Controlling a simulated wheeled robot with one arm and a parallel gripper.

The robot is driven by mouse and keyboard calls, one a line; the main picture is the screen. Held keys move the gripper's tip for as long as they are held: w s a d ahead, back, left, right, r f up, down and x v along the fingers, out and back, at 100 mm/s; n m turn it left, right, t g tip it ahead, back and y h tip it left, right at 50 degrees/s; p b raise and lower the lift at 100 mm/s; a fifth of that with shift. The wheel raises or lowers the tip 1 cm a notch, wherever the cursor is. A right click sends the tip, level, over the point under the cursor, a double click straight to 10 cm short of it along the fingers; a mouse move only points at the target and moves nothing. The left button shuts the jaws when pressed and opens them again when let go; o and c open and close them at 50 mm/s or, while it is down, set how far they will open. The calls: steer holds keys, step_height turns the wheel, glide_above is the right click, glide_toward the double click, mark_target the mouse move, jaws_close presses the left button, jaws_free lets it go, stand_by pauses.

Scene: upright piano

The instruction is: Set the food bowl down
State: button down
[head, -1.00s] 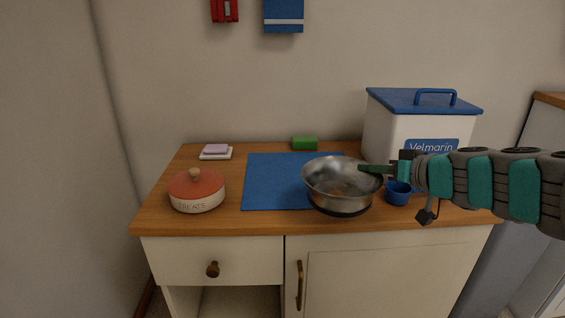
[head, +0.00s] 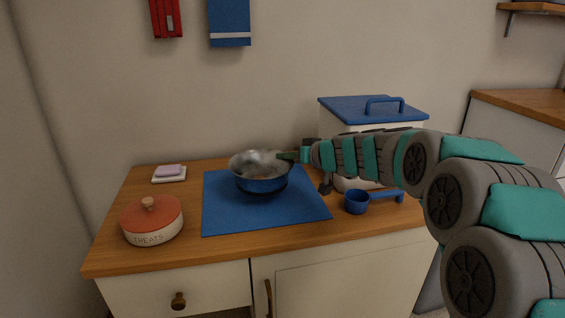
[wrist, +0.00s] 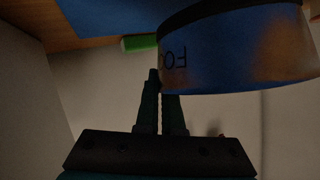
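The food bowl (head: 262,184) is a shiny steel bowl, upright over the back half of the blue mat (head: 265,215) on the counter. Its side reflects the blue. I cannot tell whether its base touches the mat. My gripper (head: 288,156) is shut on the right side of its rim, with the arm reaching in from the right. In the wrist view, the bowl (wrist: 240,55) fills the upper right with part of its lettering showing upside down, and my gripper's fingers (wrist: 163,92) are close together beside its wall.
A red-lidded treats jar (head: 152,222) stands at front left, a soap dish (head: 170,178) behind it. A blue scoop (head: 358,203) lies right of the mat. A blue-lidded bin (head: 345,110) stands behind my arm. A green block (wrist: 138,43) shows in the wrist view. The mat's front is clear.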

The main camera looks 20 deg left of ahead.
mark_target(283, 166)
steer(key=shift+x, duration=0.9)
steer(key=shift+w+f, duration=0.2)
steer(key=shift+f, duration=1.25)
steer(key=shift+f, duration=0.15)
steer(key=c, duration=1.1)
jaws_free()
steer(key=shift+o, duration=0.2)
